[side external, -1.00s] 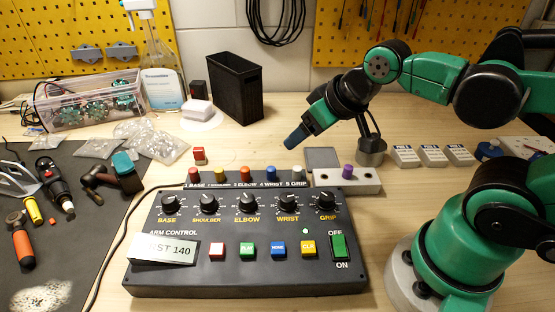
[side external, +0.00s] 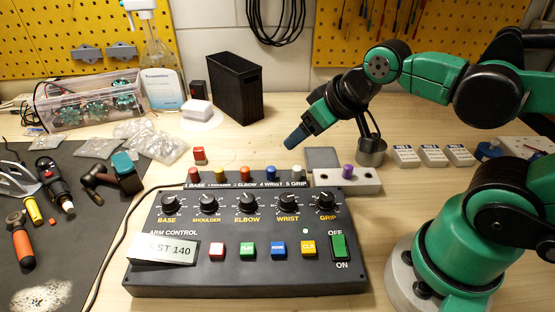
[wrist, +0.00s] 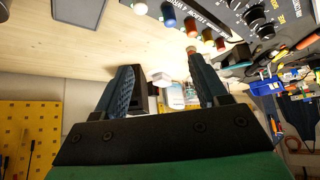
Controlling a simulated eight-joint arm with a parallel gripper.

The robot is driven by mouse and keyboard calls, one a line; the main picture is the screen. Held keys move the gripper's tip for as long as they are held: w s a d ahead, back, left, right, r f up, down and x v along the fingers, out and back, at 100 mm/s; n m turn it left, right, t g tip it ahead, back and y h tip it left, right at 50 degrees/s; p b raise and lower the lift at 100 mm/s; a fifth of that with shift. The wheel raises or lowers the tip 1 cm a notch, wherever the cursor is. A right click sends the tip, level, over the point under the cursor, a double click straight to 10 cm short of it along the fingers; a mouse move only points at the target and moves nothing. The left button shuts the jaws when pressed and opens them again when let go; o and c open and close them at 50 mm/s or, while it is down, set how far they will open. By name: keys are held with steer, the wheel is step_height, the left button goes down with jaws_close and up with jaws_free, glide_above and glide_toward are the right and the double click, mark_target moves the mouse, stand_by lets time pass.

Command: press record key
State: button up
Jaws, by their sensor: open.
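The black arm control box (side external: 180,275) lies on the bench. My gripper (side external: 295,138) is above the bench behind the box, pointing down and left, apart from the keys. In the wrist view my gripper (wrist: 165,85) has its two fingers apart with nothing held between them. That view shows only part of the box, with the front keys out of frame.
Coloured posts line the box's back edge, including a blue one (side external: 270,172). Knobs (side external: 247,203) stand between them and the keys. A tag (side external: 165,249) lies over the left front. A green switch (side external: 339,247) is at right. A black bin (side external: 235,90) stands behind.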

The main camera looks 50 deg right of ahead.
jaws_close()
stand_by(1.5)
